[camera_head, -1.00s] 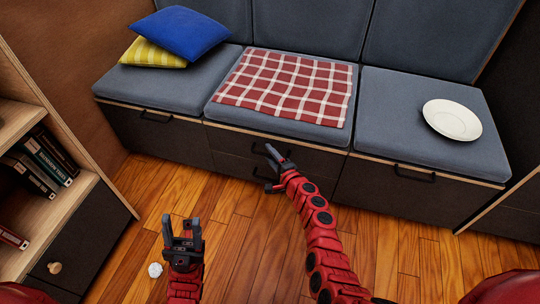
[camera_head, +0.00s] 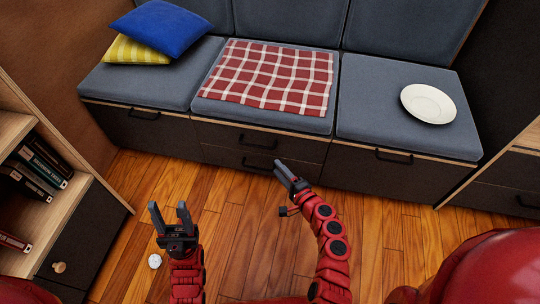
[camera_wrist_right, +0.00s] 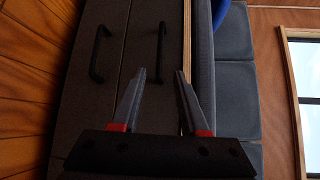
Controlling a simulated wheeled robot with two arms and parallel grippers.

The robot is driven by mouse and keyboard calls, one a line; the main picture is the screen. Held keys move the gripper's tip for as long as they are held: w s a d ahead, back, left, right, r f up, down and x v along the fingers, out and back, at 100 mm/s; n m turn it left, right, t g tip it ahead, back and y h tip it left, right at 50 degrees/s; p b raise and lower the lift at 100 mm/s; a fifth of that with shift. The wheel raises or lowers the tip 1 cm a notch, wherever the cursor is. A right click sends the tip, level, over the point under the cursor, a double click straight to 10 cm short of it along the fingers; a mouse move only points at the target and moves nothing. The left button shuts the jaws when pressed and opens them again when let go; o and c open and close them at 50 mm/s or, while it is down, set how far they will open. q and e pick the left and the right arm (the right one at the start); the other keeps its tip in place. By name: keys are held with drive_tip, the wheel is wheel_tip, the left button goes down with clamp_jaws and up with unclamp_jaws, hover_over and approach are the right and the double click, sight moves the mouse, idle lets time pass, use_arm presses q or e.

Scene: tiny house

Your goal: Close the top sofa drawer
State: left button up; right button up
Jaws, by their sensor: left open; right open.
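The middle section of the sofa has two dark drawer fronts, one above the other. The top sofa drawer (camera_head: 226,135) has a black bar handle (camera_head: 258,143); its front looks about flush, and I cannot tell if a small gap is left. My right gripper (camera_head: 285,170) is open and empty, in front of these drawers at their right. In the right wrist view, turned sideways, the top drawer's handle (camera_wrist_right: 161,42) is beyond the fingertips (camera_wrist_right: 160,74), with no contact visible. My left gripper (camera_head: 168,207) is open and empty above the floor, away from the sofa.
The lower drawer (camera_head: 220,156) sits beneath. A checked red cloth (camera_head: 275,77), a white plate (camera_head: 428,104) and blue and yellow cushions (camera_head: 165,28) lie on the seats. A bookshelf (camera_head: 90,195) stands left. A small white crumpled thing (camera_head: 155,261) lies on clear wooden floor.

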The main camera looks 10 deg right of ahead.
drive_tip(key=shift+v, duration=1.4)
drive_tip(key=shift+w, duration=0.1)
